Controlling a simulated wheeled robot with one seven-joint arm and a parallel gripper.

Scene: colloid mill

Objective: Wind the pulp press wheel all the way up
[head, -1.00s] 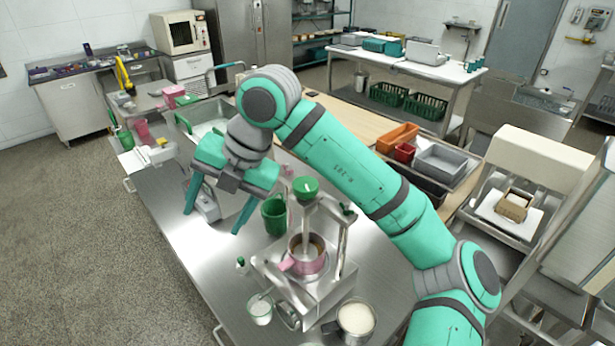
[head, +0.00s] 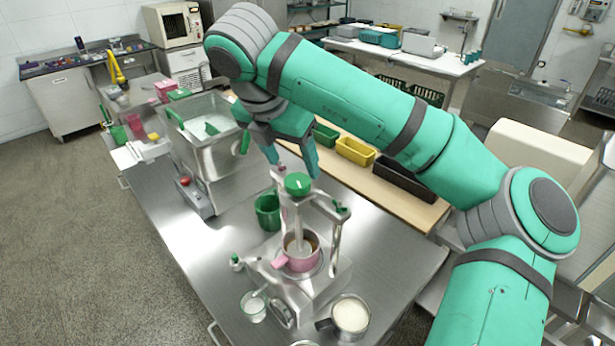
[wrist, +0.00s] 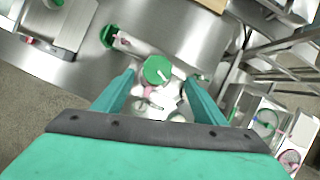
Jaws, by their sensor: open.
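The pulp press (head: 310,285) stands on the steel bench, with a green wheel (head: 298,183) at the top of its upright frame. A pink pot (head: 297,262) sits on the press base, around the lower end of the spindle. My gripper (head: 293,163) is open and empty, just above and behind the wheel in the head view, pointing down. In the wrist view the green wheel (wrist: 157,69) shows between the two spread fingers, with a pale bar across it. I cannot tell the exact gap between fingertips and wheel.
A green jug (head: 267,212) stands close behind the press. A metal mug of white liquid (head: 350,315) and a small glass (head: 254,307) are in front. A steel tank (head: 211,140) is at the back left. The bench right of the press is clear.

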